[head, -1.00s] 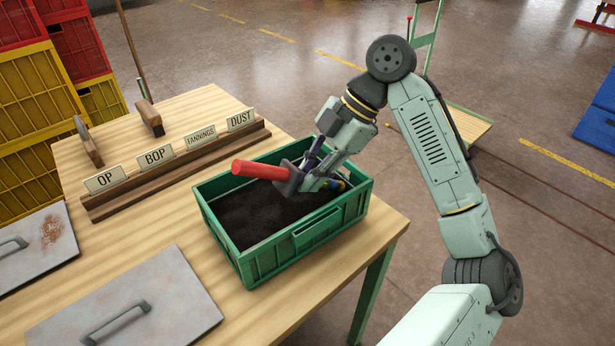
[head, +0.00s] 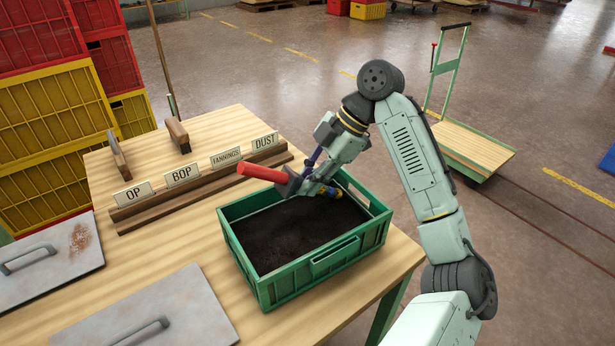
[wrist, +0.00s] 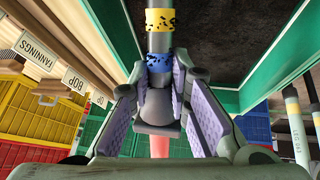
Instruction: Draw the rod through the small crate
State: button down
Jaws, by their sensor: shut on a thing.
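The rod has a red handle (head: 262,173), which points left, and a grey shaft with blue and yellow bands (wrist: 160,20). My gripper (head: 303,184) is shut on the rod at a dark grey part between the handle and the bands. In the wrist view, my two gripper pads (wrist: 160,112) press that part from both sides. The small green crate (head: 335,262) stands on the table, filled with dark loose material (head: 290,232). The rod lies over the crate's far part, its banded end low inside the rim. I cannot tell whether its tip is in the material.
A wooden rack with signs OP, BOP, FANNINGS and DUST (head: 265,143) stands behind the crate. Two metal lids (head: 160,312) lie on the table's front left. Stacked red and yellow crates (head: 50,115) stand at left. A trolley (head: 465,150) is on the floor at right.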

jog(key=s+d, duration=0.5)
jog(key=s, duration=0.4)
jog(key=s+a, duration=0.6)
jog(key=a, duration=0.4)
jog(key=w+a, duration=0.6)
jog(key=w, duration=0.4)
jog(key=s+d, duration=0.6)
jog(key=s, duration=0.4)
notch_tip(320, 180, up, 14)
jog(key=shift+w+a+f, duration=0.15)
jog(key=shift+a+f, duration=0.05)
dwell(0.5)
